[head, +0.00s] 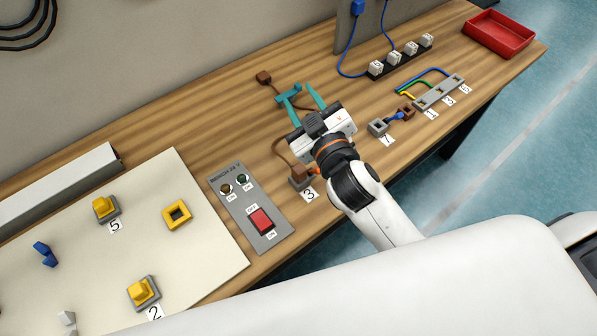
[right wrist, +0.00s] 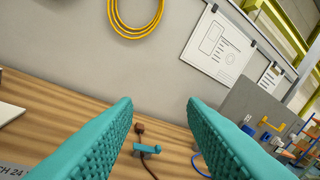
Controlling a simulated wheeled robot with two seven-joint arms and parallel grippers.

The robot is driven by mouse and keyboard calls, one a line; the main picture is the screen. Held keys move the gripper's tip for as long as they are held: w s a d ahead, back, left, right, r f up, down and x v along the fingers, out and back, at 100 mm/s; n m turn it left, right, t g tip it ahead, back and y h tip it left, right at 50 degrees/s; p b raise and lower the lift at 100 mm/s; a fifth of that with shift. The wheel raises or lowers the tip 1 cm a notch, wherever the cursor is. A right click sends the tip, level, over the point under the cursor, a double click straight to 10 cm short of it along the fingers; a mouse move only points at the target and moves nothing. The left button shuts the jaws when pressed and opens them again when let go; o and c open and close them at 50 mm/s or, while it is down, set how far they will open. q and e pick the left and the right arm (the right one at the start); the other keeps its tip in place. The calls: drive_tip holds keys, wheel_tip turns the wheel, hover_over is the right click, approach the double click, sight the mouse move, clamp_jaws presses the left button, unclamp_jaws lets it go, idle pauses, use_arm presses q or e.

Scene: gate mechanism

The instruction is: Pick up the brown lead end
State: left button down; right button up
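The brown lead end (head: 263,77) is a small brown block lying on the bench; it also shows in the right wrist view (right wrist: 140,128). Its brown lead passes a small teal holder (head: 288,94), also in the right wrist view (right wrist: 147,149). The lead runs under my gripper, which hides part of it, to a brown plug (head: 299,172) by label 3. My right gripper (head: 301,93) is open and empty, its teal fingers wide apart (right wrist: 160,103). It is just short of the holder, with the lead end beyond. My left gripper is not in view.
A switch panel (head: 262,219) with a red rocker lies left of my right arm. A grey socket (head: 378,127) by label 1 and a terminal strip (head: 439,92) are to the right. A red tray (head: 499,33) stands at the far right. Bare bench surrounds the lead end.

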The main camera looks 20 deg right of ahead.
drive_tip(key=s+a+r+n+g+y, duration=0.3)
drive_tip(key=a+r+n+y, duration=1)
drive_tip(key=n+y, duration=0.4)
drive_tip(key=s+a+f+n+g+y, duration=0.1)
drive_tip(key=s+a+f+n+g, duration=0.1)
drive_tip(key=s+a+n+g, duration=0.3)
drive_tip(key=a+f+n+g+y, duration=0.1)
drive_tip(key=a+f+n+g, duration=0.1)
drive_tip(key=n+g, duration=0.5)
drive_tip(key=n+g+h, duration=0.3)
drive_tip(key=n+h, duration=0.1)
drive_tip(key=h, duration=1.7)
hover_over(299, 168)
wheel_tip(299, 168, down, 17)
drive_tip(key=f, duration=0.2)
drive_tip(key=f+p, duration=0.2)
drive_tip(key=f, duration=0.1)
drive_tip(key=shift+s+d+f, duration=0.15)
drive_tip(key=shift+d+f, duration=0.1)
drive_tip(key=shift+f, duration=0.1)
drive_tip(key=f+p, duration=0.1)
drive_tip(key=f, duration=0.1)
drive_tip(key=f+p, duration=0.1)
drive_tip(key=f, duration=0.1)
drive_tip(key=f+p, duration=0.1)
drive_tip(key=shift+a+f, duration=0.25)
drive_tip(key=shift+f, duration=0.15)
drive_tip(key=shift+w, duration=0.2)
drive_tip(key=c, duration=0.8)
